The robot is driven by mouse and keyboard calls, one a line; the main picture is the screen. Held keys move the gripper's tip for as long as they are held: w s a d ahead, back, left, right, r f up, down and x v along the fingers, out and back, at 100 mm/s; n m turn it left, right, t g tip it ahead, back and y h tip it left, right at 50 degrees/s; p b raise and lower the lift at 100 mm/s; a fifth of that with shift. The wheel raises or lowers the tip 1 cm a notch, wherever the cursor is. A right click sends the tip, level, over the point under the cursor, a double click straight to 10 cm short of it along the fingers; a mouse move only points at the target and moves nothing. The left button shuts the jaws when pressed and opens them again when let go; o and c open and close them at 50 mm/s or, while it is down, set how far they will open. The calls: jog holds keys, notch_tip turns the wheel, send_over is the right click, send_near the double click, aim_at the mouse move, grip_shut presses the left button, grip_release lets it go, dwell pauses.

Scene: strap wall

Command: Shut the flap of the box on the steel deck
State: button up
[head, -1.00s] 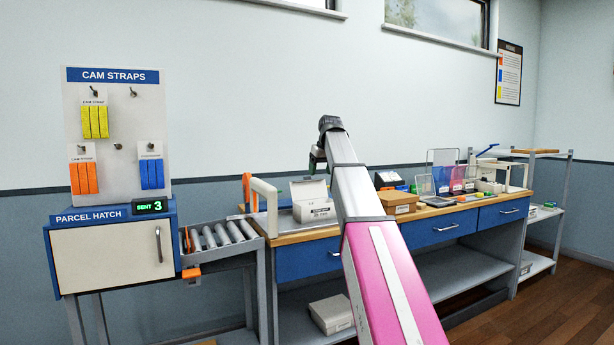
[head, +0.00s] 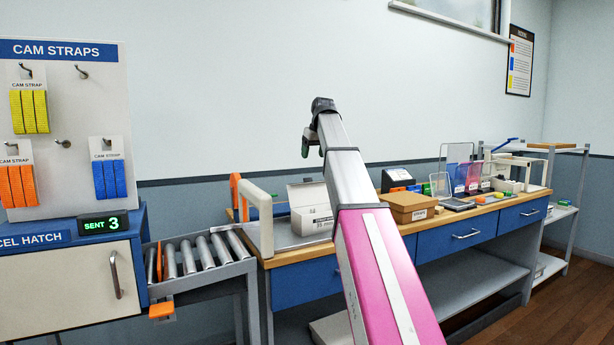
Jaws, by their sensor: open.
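A white box (head: 311,210) with printed labels stands on the steel deck (head: 284,236) at the left end of the workbench. Its flap (head: 307,194) stands raised at the back, so the box looks open. My arm hides the right side of the box. My gripper (head: 309,145) is up at the arm's end, above and apart from the box, seen small and from behind. It looks open and empty.
A cream arch (head: 258,218) stands left of the deck, next to a roller conveyor (head: 200,255). A brown carton (head: 409,206) sits right of my arm. Clear panels (head: 459,165) stand farther right. The parcel hatch (head: 70,280) is at left.

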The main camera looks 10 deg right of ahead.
aim_at(308, 180)
jog(key=x, duration=1)
jog(key=shift+w+f, duration=0.1)
jog(key=shift+f, duration=0.15)
grip_shut()
